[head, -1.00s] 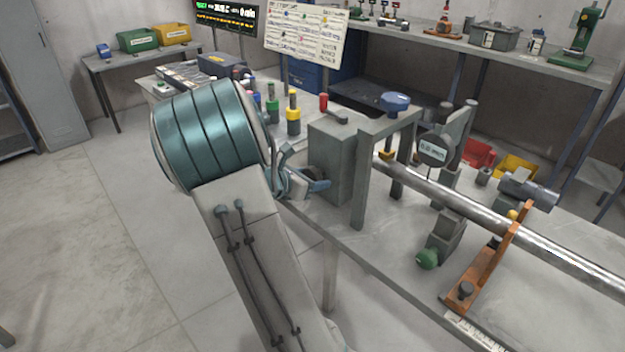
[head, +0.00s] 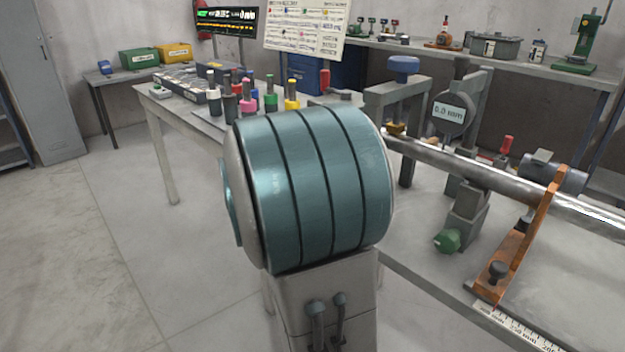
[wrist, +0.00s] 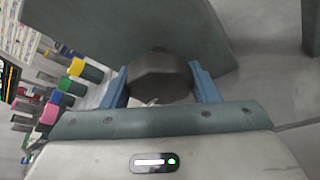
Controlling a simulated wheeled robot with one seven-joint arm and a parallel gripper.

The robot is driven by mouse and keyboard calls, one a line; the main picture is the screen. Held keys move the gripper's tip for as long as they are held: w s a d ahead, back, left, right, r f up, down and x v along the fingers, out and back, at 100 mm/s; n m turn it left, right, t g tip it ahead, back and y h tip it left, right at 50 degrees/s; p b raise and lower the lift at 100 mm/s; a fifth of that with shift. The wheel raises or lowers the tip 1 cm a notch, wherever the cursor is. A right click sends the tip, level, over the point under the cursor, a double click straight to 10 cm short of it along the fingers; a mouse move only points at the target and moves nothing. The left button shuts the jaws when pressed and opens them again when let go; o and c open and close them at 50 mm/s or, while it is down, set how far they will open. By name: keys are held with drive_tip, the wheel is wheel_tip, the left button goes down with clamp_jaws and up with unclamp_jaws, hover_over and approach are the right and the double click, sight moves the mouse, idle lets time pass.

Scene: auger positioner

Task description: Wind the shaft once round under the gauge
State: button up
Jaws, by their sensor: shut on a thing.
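The long steel shaft (head: 480,165) runs from the holder at the left end of the bench out to the right edge in the head view. The gauge (head: 450,113) stands over it on a grey stand; its small digits are hard to read. In the wrist view my gripper (wrist: 160,90) has its blue fingers on either side of a dark, rounded knob (wrist: 160,72), shut on it. A grey block (wrist: 195,35) lies behind the knob. In the head view my own large teal arm joint hides my gripper, the knob and most of the block.
An orange bracket (head: 522,240) crosses beside the shaft, above a ruler strip (head: 515,325). A green knob (head: 447,241) sits at the gauge stand's foot. A blue-topped clamp screw (head: 404,68) stands left of the gauge. Several coloured-topped tools (head: 270,98) stand on the bench's left.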

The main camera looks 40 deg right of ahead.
drive_tip(key=m+b, duration=0.1)
drive_tip(key=b, duration=0.2)
drive_tip(key=m+t+b, duration=0.1)
drive_tip(key=b, duration=0.2)
drive_tip(key=shift+f+h+b, duration=0.3)
drive_tip(key=shift+f, duration=0.05)
drive_tip(key=shift+r+m+t+b, duration=0.15)
drive_tip(key=shift+m+t+b, duration=0.3)
drive_tip(key=shift+b, duration=0.7)
drive_tip(key=shift+r+m+b, duration=0.2)
drive_tip(key=shift+m+b, duration=0.05)
drive_tip(key=shift+b, duration=0.2)
drive_tip(key=o, duration=0.9)
drive_tip(key=shift+a, duration=0.1)
drive_tip(key=p+v, duration=0.4)
drive_tip(key=v, duration=0.9)
drive_tip(key=shift+s+a, duration=0.1)
drive_tip(key=shift+a, duration=0.25)
